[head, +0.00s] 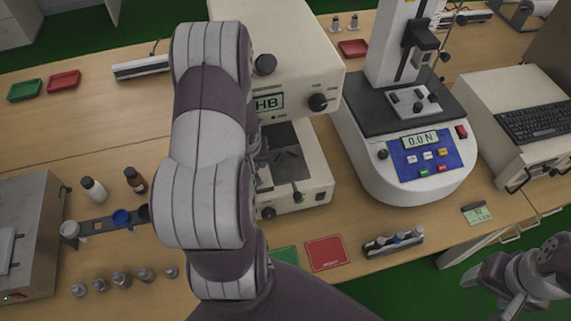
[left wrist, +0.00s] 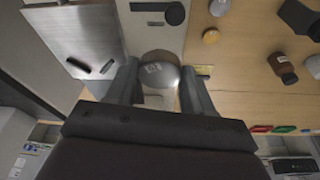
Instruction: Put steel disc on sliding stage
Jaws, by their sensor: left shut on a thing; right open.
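My left gripper (left wrist: 160,72) is shut in the left wrist view on a rounded grey metal piece with a small pale label, which looks like the steel disc (left wrist: 156,66). In the head view my own left arm covers the middle, and neither that gripper nor the disc shows. A dark stage (head: 286,158) lies under the head of the cream HB tester (head: 318,178); it is partly behind my arm, and I cannot tell for sure that it is the sliding stage. My right gripper (head: 500,294) is open and empty at the lower right, off the bench.
A force tester (head: 405,190) stands right of the HB tester. Bottles (head: 93,189) and several small metal pieces (head: 121,279) are at left beside a grey box (head: 35,225). A red mat (head: 326,253) and a small rack (head: 394,243) lie near the front edge.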

